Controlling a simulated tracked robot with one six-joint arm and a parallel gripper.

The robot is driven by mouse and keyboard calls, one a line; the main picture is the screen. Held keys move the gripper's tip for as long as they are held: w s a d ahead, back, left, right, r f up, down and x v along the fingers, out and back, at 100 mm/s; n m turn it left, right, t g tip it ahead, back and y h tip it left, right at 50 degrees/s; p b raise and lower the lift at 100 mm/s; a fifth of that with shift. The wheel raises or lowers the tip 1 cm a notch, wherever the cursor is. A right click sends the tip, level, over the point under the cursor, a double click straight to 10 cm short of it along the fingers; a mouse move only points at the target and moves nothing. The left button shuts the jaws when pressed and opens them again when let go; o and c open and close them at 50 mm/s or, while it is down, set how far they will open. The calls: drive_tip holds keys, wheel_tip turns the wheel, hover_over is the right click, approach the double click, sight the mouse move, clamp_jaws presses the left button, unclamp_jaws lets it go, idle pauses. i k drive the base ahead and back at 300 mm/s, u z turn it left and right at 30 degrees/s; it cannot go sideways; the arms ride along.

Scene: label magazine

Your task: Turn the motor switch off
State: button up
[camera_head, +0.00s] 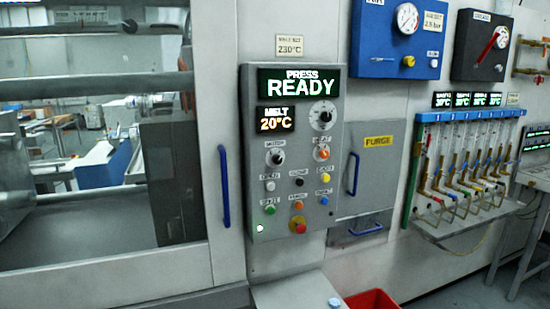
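The motor switch (277,158) is a small black rotary knob on the upper left of the grey control panel (255,215), under a small label that seems to read MOTOR. The direction its pointer faces is too small to tell. The panel's displays read PRESS READY (301,83) and MELT 20°C (275,119). A larger black dial (323,115) and an orange heat knob (321,154) are to the right of the switch. My gripper is not in view.
Several coloured buttons and a red emergency stop (298,226) sit below the switch. A blue door handle (224,186) stands out left of the panel, and a purge door (378,155) with blue handles is on the right. A red bin (372,300) is below.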

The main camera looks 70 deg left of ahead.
sight(277, 159)
drive_tip(key=u, duration=2.25)
drive_tip(key=k, duration=0.65)
drive_tip(key=u, duration=0.3)
drive_tip(key=i, duration=0.7)
drive_tip(key=u, duration=0.1)
